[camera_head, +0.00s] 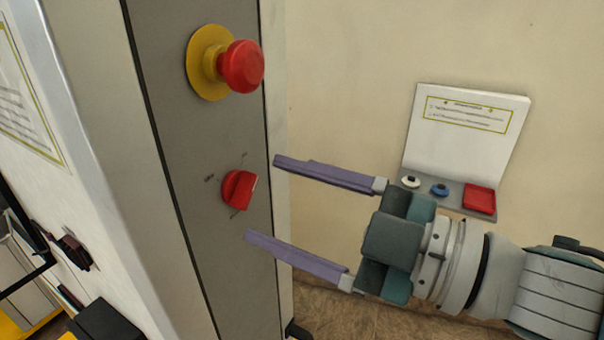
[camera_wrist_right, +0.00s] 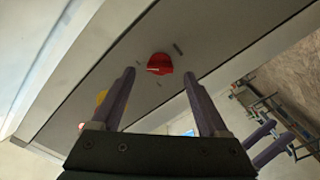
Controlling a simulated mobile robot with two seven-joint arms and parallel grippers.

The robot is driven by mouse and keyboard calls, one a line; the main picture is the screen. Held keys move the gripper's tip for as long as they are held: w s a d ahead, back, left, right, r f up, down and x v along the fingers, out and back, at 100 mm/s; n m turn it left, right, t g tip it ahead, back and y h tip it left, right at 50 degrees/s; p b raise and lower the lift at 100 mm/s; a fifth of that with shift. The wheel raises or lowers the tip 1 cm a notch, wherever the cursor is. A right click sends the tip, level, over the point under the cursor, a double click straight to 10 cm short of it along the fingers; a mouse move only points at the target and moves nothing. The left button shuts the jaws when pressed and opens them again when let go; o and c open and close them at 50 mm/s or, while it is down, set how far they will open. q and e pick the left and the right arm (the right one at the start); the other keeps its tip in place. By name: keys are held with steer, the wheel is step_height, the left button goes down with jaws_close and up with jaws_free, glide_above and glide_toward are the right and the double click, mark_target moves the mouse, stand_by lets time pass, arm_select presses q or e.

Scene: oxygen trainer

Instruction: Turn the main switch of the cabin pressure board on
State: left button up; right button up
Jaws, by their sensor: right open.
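The main switch (camera_head: 238,190) is a red rotary knob on the grey board (camera_head: 195,150), with small dark marks around it. My right gripper (camera_head: 261,198) comes in from the right, open, its two purple fingers pointing at the knob. In the head view one fingertip is above the knob's level and one below, both to its right. In the right wrist view the knob (camera_wrist_right: 159,63) shows ahead between the open fingertips (camera_wrist_right: 159,72), with no visible contact. My left gripper (camera_wrist_right: 259,153) seems to show only in the right wrist view, lower right, its purple fingers apart.
A red mushroom button (camera_head: 241,67) on a yellow base sticks out above the knob. Further right, a wall unit (camera_head: 468,120) holds a white knob, a blue knob and a red block. A white cabinet side (camera_head: 110,130) stands left of the board.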

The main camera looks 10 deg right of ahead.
steer(key=b+v, duration=0.2)
steer(key=v, duration=0.5)
steer(key=shift+d, duration=0.2)
steer(key=shift+s, duration=0.1)
